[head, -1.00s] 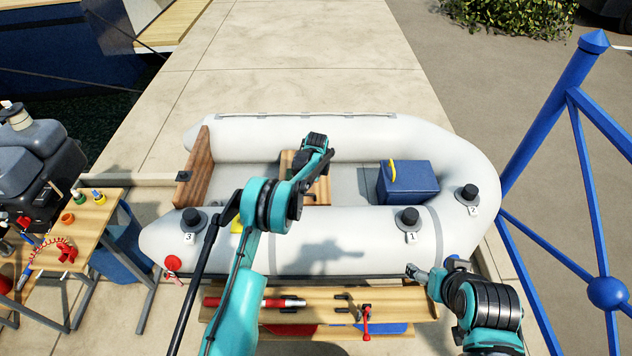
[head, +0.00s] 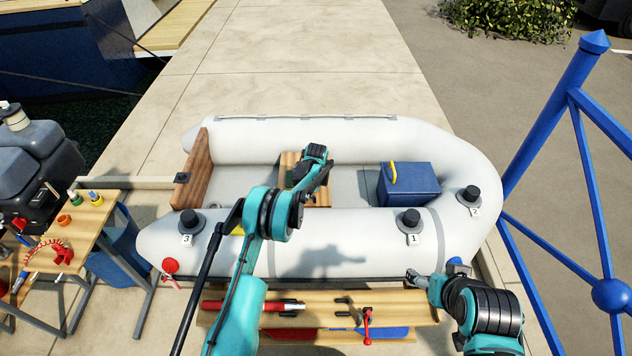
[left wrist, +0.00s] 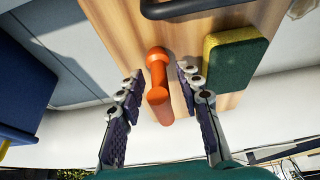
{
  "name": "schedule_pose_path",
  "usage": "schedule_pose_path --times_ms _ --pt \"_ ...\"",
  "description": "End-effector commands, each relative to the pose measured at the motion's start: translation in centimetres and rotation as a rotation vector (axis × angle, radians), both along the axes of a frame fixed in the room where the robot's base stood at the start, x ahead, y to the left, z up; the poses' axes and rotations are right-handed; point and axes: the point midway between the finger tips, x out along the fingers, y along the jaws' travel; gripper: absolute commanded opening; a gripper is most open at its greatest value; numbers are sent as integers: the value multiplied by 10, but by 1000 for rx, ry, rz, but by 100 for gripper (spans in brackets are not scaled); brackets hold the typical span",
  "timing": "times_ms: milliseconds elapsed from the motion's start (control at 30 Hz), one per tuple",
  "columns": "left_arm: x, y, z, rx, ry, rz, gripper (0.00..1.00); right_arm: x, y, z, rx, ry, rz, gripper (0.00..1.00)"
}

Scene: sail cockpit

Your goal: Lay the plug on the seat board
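The orange plug (left wrist: 159,80) shows in the left wrist view against the wooden seat board (left wrist: 189,38), over its edge part; whether it rests on the board I cannot tell. My left gripper (left wrist: 160,72) is open, with one finger on each side of the plug and gaps visible between. In the head view my left gripper (head: 315,154) is over the seat board (head: 288,166) in the dinghy, and the plug is hidden there by my arm. My right gripper (head: 411,279) is low by the near tube, right of centre; its fingers are too small to judge.
A green and yellow sponge (left wrist: 237,58) and a dark handle (left wrist: 200,9) are on the board beside the plug. A blue box (head: 410,186) stands in the dinghy to the right. A wooden bench (head: 330,300) with tools is in front; a blue frame (head: 548,130) stands at right.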

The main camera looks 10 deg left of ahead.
Motion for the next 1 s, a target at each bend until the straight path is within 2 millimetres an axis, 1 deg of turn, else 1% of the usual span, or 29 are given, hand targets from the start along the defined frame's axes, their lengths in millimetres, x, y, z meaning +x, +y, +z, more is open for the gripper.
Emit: schedule_pose_path --times_ms 167,267,367,500,600,700,933,967,1000 --pt "0 0 3 0 0 0 35 0 0 2 0 0 0 75" --pt "-2 -1 12 0 0 0 35 0 0 7 0 0 0 75" --pt "-10 -2 30 0 0 0 35 0 0 14 0 0 0 75" --pt "-22 -5 61 0 0 0 35 0 0 24 0 0 0 75" --pt "-30 -6 80 0 0 0 35 0 0 30 0 0 0 75" --pt "-37 -7 96 0 0 0 35 0 0 34 0 0 0 75" --pt "-46 -9 119 0 -1 -1 35 0 0 38 0 0 0 75" --pt "-48 -9 124 0 -3 -3 35 0 0 38 0 0 0 75" --pt "-52 -8 134 0 -5 -5 35 0 0 38 0 0 0 75"
